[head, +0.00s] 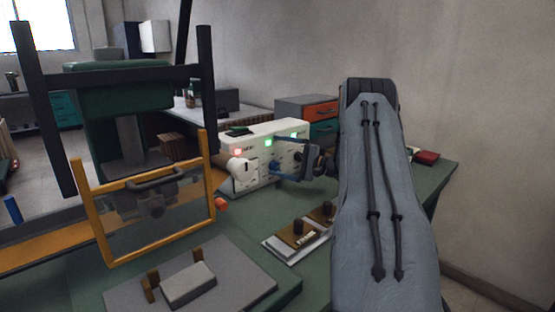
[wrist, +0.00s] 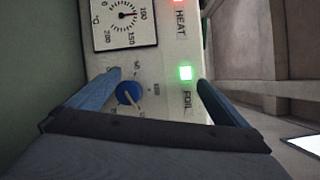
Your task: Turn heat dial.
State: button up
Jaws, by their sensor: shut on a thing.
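The white control box (head: 262,148) stands on the green bench. Its blue dial (wrist: 130,93) has a pale pointer line toward the lower right in the wrist view. The gauge (wrist: 124,17) shows its needle between 100 and 150. A red lamp (wrist: 180,1) by HEAT and a green lamp (wrist: 186,72) by FOIL are lit. My gripper (wrist: 160,80) is at the box face, shut on the blue dial, which shows between its blue fingers; contact at the right finger is unclear. In the head view, my gripper (head: 297,163) partly hides the panel.
A yellow-framed clear guard (head: 155,212) and green press (head: 120,100) stand left. A grey plate with a block (head: 188,284) lies in front, near small trays (head: 297,240). An orange-and-teal drawer unit (head: 310,110) is behind. A red box (head: 427,157) lies right.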

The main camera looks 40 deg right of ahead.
jog(key=shift+s+d+r, duration=0.2)
jog(key=shift+s+d, duration=0.25)
jog(key=shift+s+d+r, duration=0.2)
jog(key=shift+s+d, duration=0.2)
jog(key=shift+d, duration=0.05)
jog(key=c, duration=0.8)
jog(key=shift+s+d+f+p, duration=0.35)
jog(key=shift+s+f+p, duration=0.15)
jog(key=shift+s, duration=0.6)
jog(key=shift+s+d+f+p, duration=0.4)
jog(key=shift+s+f, duration=0.15)
jog(key=shift+s, duration=0.5)
jog(key=shift+s+d+f+p, duration=0.35)
jog(key=shift+s+f+p, duration=0.15)
jog(key=shift+s, duration=0.6)
